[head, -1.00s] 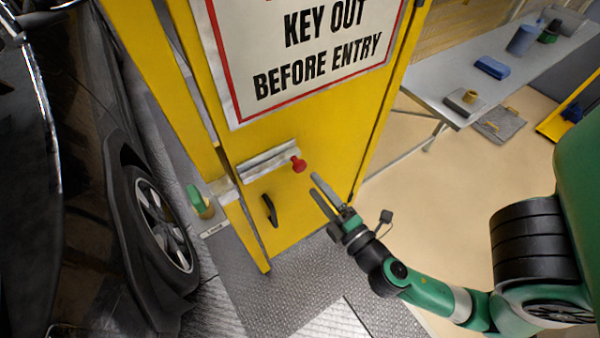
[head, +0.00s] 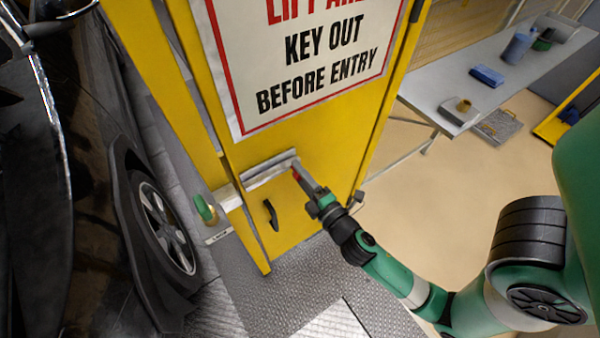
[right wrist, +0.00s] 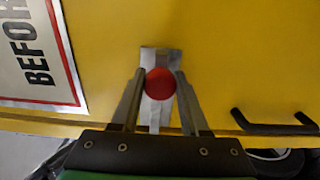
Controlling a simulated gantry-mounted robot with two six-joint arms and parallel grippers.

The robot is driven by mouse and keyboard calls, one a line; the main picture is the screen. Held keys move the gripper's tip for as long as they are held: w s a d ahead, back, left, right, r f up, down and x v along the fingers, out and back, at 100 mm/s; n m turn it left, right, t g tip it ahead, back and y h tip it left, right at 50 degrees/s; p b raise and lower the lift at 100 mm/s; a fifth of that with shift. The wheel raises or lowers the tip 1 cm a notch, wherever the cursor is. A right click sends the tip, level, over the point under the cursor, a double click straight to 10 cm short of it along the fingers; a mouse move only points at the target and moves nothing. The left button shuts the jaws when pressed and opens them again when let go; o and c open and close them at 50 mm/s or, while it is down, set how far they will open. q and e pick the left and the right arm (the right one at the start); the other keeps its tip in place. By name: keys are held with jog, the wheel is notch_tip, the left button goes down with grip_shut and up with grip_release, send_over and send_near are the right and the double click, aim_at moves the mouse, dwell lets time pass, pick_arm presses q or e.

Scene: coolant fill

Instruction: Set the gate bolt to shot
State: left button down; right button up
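The gate bolt (head: 268,169) is a grey metal slide on the yellow gate (head: 330,130), below the sign. Its red knob (right wrist: 160,83) shows in the right wrist view, at the middle between my right gripper's fingers. My right gripper (head: 300,172) is at the knob end of the bolt and hides most of the knob in the head view. In the right wrist view the gripper (right wrist: 160,95) is open, one finger on each side of the knob with narrow gaps. A pale metal bracket (head: 228,198) sits at the gate's left edge by the post. My left gripper is out of view.
A black handle (head: 271,214) is below the bolt; it also shows in the right wrist view (right wrist: 275,128). A green-handled item (head: 204,208) stands left of the gate. A dark car (head: 150,210) is at left. A grey table (head: 450,85) is behind at right.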

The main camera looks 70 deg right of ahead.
grip_shut()
dwell(1.0)
